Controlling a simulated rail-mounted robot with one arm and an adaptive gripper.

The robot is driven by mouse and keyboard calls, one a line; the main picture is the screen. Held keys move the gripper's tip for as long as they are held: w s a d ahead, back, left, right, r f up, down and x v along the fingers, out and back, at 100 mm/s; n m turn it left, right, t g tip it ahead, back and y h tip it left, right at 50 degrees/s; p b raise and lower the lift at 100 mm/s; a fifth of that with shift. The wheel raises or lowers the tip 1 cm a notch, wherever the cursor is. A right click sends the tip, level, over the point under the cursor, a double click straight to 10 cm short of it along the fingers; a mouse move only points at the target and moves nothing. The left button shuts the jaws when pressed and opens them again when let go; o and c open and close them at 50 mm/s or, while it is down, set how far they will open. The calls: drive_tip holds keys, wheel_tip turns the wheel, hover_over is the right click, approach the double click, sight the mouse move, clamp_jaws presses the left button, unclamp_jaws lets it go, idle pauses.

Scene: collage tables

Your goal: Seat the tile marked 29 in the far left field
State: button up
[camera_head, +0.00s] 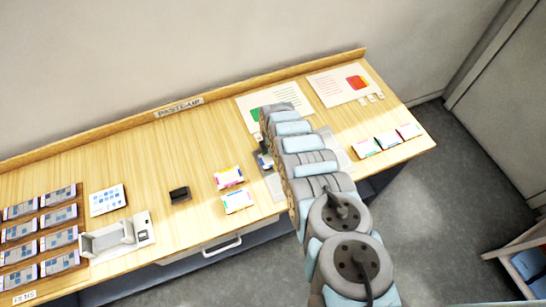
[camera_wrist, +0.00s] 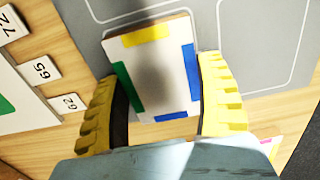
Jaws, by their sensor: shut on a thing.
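My gripper (camera_wrist: 158,85) has its yellow fingers shut on a white tile (camera_wrist: 156,75) with yellow, blue and green edge strips. The tile's face is partly in shadow and no number is readable on it. The tile overlaps the near edge of a grey board (camera_wrist: 240,50) with pale outlined fields; I cannot tell whether it touches the board. In the head view, my gripper (camera_head: 263,158) is over the table, and my arm hides much of the grey board (camera_head: 341,152).
Tags 72 (camera_wrist: 10,22), 65 (camera_wrist: 38,67) and 62 (camera_wrist: 68,102) lie left of the board. Loose tiles (camera_head: 237,201) lie near the front edge, others (camera_head: 388,138) at the right. A black block (camera_head: 180,194), grey tray (camera_head: 110,238) and tile racks (camera_head: 60,238) stand left.

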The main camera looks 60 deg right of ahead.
drive_tip(key=o, duration=1.2)
drive_tip(key=shift+c, duration=0.2)
drive_tip(key=shift+r, duration=0.2)
drive_tip(key=shift+w+d+r, duration=0.1)
drive_tip(key=shift+r, duration=0.35)
wheel_tip(320, 180, up, 11)
drive_tip(key=shift+f, duration=0.1)
